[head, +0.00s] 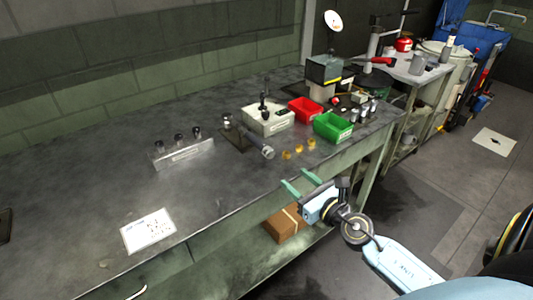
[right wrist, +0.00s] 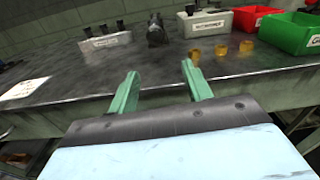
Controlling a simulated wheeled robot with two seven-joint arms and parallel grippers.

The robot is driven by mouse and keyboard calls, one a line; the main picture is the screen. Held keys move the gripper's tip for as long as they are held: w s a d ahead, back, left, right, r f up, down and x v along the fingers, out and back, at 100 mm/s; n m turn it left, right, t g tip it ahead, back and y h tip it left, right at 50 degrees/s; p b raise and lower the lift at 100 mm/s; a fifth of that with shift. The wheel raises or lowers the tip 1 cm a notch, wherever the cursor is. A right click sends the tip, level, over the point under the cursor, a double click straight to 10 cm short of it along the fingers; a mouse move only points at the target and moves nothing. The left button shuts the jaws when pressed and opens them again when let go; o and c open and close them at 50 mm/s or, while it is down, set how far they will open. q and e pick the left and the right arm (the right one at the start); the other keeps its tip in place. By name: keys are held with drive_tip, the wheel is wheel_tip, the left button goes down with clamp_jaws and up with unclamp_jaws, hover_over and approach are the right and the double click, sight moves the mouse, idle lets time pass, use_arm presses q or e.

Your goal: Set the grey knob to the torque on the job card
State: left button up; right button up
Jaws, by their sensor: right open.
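The white job card (head: 148,231) lies flat on the bench at the front left; its print is too small to read. A grey cylindrical device (head: 262,148) on a dark base lies mid-bench, tilted toward the front edge. Its end looks like the grey knob, but any scale is unreadable. It shows dark in the right wrist view (right wrist: 156,32). My right gripper (head: 300,182) is open and empty at the bench's front edge, apart from the device and nearer me. Its green fingers point toward the bench in the right wrist view (right wrist: 160,70). My left gripper is not in view.
A labelled rack (head: 183,154) with several dark-topped pieces stands left of the device. A pale labelled box (head: 268,120), red bin (head: 305,110) and green bin (head: 333,127) stand right. Brass pieces (head: 299,149) sit near the front edge. The bench's left half is mostly clear.

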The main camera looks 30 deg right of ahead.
sight(272, 155)
drive_tip(key=shift+n, duration=0.7)
drive_tip(key=w, duration=0.4)
drive_tip(key=w+a+r, duration=0.1)
drive_tip(key=w, duration=0.7)
drive_tip(key=shift+w+a+r, duration=0.15)
drive_tip(key=shift+w+r, duration=0.1)
drive_tip(key=shift+r, duration=0.05)
drive_tip(key=shift+w, duration=0.45)
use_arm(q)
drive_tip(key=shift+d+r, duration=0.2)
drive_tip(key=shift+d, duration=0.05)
use_arm(e)
drive_tip(key=c, duration=1)
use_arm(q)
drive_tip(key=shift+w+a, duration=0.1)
